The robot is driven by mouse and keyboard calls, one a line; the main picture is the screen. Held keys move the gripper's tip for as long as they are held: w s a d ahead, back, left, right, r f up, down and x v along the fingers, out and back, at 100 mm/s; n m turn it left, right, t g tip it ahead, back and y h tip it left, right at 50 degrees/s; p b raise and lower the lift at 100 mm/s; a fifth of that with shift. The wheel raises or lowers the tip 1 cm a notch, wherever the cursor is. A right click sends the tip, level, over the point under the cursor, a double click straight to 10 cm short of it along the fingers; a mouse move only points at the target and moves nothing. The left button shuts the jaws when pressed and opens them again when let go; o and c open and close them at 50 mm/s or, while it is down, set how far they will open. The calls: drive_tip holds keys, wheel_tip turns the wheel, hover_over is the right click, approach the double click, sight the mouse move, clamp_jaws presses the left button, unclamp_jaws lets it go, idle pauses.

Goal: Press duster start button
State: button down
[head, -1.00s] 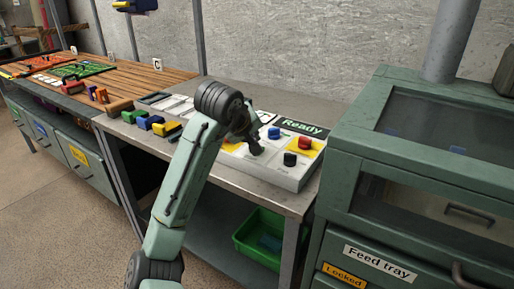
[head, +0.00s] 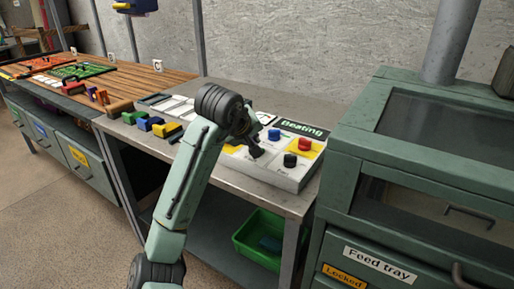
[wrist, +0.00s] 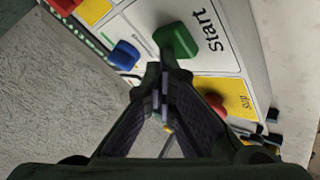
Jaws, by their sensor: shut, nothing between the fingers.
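The control panel (head: 293,182) is a white box on the metal bench, with a dark display (head: 304,129) reading "Beating". In the wrist view a green button (wrist: 177,40) sits beside the word "Start". A red button (wrist: 214,104) sits on a yellow patch marked "Stop", partly behind a finger. A blue button (wrist: 124,54) is to the left. My gripper (wrist: 163,76) is shut and empty, its tips just below the green button in the picture. I cannot tell whether they touch it. In the head view my gripper (head: 256,152) is over the panel and hides the green button.
Another red button (head: 304,144) and a black button (head: 290,159) stand on the panel's right part. Coloured blocks (head: 151,123) line the bench to the left. A green machine with a feed tray (head: 380,259) stands close on the right. A green bin (head: 262,240) is below.

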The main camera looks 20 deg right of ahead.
drive_tip(key=shift+r+p, duration=0.6)
drive_tip(key=shift+r, duration=0.15)
wheel_tip(320, 180, up, 5)
drive_tip(key=p, duration=0.5)
drive_tip(key=shift+r, duration=0.1)
idle(0.3)
